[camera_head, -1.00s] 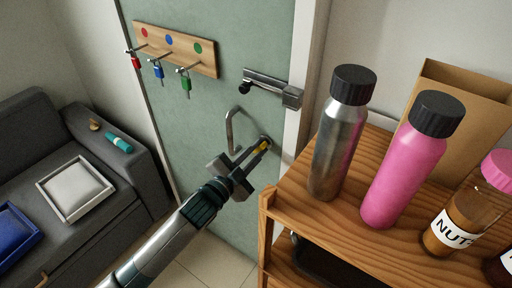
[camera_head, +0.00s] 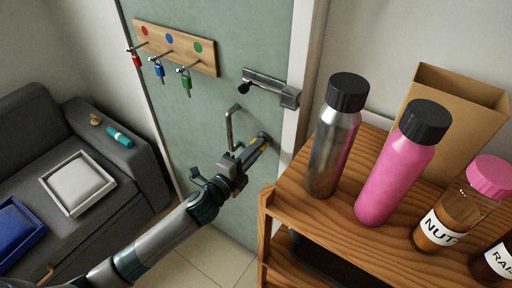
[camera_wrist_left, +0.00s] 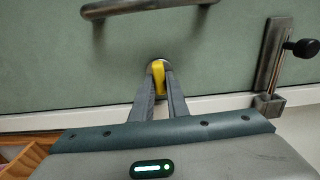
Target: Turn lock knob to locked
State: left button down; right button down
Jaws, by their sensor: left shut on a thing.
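The lock knob (camera_wrist_left: 158,76) is a small yellow piece on a round metal base in the green door (camera_head: 215,110). In the left wrist view it sits between the two fingertips. My left gripper (camera_head: 262,140) is shut on the knob, its fingers reaching to the door face; it also shows in the left wrist view (camera_wrist_left: 159,88). In the head view the fingers hide most of the knob. My right gripper is in neither current view.
A door handle (camera_head: 230,128) is just left of the knob. A metal slide bolt (camera_head: 268,86) is above it. A wooden shelf (camera_head: 290,205) with a steel bottle (camera_head: 333,145) and a pink bottle (camera_head: 395,180) stands close on the right.

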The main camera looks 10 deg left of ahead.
dwell(0.4)
pick_arm(q)
jog(key=c, duration=1.7)
grip_release()
jog(key=shift+b+v, duration=2.7)
jog(key=shift+v, duration=6)
jog(key=shift+f, duration=0.1)
